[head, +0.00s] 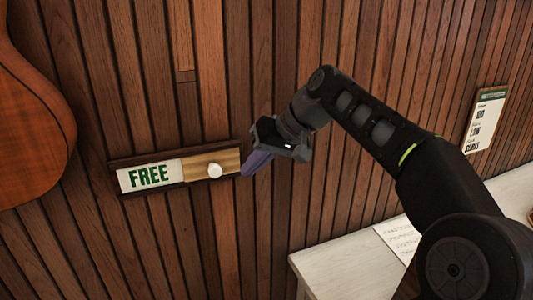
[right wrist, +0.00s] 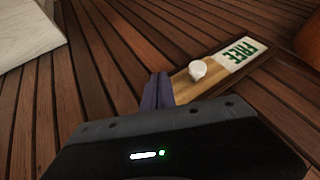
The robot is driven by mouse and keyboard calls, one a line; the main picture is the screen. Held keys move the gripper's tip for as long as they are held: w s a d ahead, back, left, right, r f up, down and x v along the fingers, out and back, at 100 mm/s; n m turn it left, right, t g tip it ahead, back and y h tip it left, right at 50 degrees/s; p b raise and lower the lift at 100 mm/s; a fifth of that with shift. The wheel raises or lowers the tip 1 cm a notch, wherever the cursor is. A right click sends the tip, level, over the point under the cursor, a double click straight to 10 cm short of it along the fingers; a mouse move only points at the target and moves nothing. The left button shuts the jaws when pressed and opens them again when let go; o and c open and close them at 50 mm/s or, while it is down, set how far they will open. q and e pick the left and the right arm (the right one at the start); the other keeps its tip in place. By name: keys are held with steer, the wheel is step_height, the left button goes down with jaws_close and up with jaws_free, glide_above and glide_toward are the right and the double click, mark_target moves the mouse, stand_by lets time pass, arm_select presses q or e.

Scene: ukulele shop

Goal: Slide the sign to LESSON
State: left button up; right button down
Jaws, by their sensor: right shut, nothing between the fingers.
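The sign (head: 150,174) is a narrow wall plate in a dark wooden frame, reading FREE in green on white at its left. A wooden slider panel (head: 229,162) with a round white knob (head: 215,170) covers its right part. In the right wrist view the knob (right wrist: 198,69) and the word FREE (right wrist: 240,50) show beyond my fingers. My right gripper (head: 250,168) is shut and empty, at the right end of the sign, to the right of the knob and apart from it. I cannot tell whether the fingertips touch the panel's end. My left gripper is not in view.
A ukulele body (head: 28,120) hangs on the slatted wood wall at the left. A white table (head: 345,270) with a printed sheet (head: 398,238) stands at lower right. A small notice (head: 484,120) hangs at far right. The wall below the sign is clear.

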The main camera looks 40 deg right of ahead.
mark_target(234, 165)
steer(key=a, duration=0.1)
steer(key=w+a, duration=0.1)
steer(key=a+p, duration=0.1)
steer(key=shift+w+a+r, duration=0.25)
steer(key=shift+w+r, duration=0.15)
steer(key=w+a, duration=0.1)
steer(key=a, duration=0.3)
steer(key=w+a, duration=0.2)
steer(key=a, duration=0.3)
steer(key=w+a, duration=0.1)
steer(key=a, duration=0.3)
steer(key=shift+w+a, duration=0.25)
steer(key=shift+w, duration=0.05)
steer(key=shift+f, duration=0.1)
